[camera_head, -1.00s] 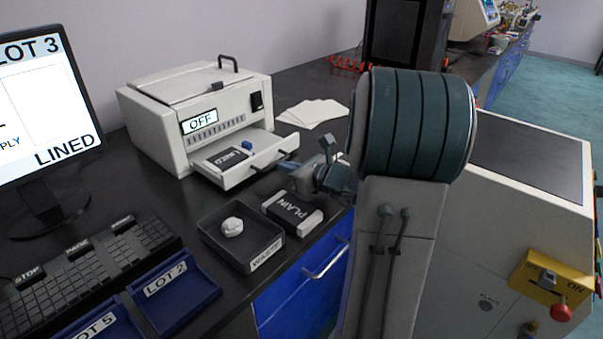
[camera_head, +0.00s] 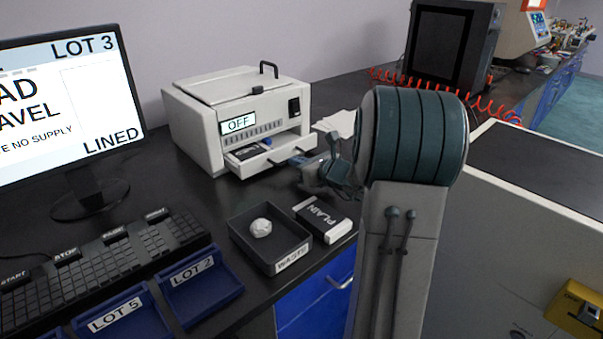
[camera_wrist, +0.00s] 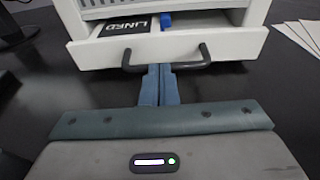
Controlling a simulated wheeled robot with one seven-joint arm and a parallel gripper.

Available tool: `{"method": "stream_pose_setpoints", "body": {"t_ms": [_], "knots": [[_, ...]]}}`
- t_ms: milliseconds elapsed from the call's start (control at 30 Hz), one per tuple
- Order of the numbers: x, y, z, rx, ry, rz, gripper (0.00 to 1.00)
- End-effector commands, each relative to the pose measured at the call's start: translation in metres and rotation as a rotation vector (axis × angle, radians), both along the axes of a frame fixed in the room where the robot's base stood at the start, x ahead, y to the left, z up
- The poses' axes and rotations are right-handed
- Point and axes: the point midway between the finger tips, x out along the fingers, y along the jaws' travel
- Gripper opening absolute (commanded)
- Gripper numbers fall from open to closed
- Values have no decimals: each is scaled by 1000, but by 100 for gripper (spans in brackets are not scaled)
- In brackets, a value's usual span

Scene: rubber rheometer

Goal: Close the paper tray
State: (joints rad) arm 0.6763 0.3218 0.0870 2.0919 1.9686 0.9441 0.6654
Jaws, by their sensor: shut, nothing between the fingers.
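The white printer (camera_head: 235,115) stands on the dark bench with an "OFF" display. Its paper tray (camera_head: 262,163) is partly pulled out at the front and holds a black pack marked "LINED" (camera_wrist: 126,29) and a small blue piece (camera_wrist: 166,20). In the wrist view the tray front (camera_wrist: 100,55) carries a dark handle (camera_wrist: 166,58). My gripper (camera_wrist: 160,70) is shut and empty, its blue fingertips at the middle of the handle, close to the tray front. I cannot tell whether they touch it. In the head view my gripper (camera_head: 305,160) is in front of the tray.
A "PLAIN" pack (camera_head: 325,218) and a black "WASTE" bin (camera_head: 270,243) with a crumpled white ball lie in front of the printer. White sheets (camera_head: 338,122) lie to its right. A monitor (camera_head: 65,100), keyboard and blue lot trays are at left.

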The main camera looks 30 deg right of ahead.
Motion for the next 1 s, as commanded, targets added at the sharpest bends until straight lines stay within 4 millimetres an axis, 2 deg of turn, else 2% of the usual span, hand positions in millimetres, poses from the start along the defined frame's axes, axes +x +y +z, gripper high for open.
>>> {"method": "stream_pose_setpoints", "body": {"t_ms": [33, 200, 400, 600, 1000], "knots": [[11, 2, -2, -2, -1, 0, 0], [43, 9, -2, -1, 1, -3, 0], [69, 17, -1, -2, 1, -3, 0], [80, 21, 0, -1, 0, -2, 0], [83, 25, 3, 1, -7, 3, 0]]}}
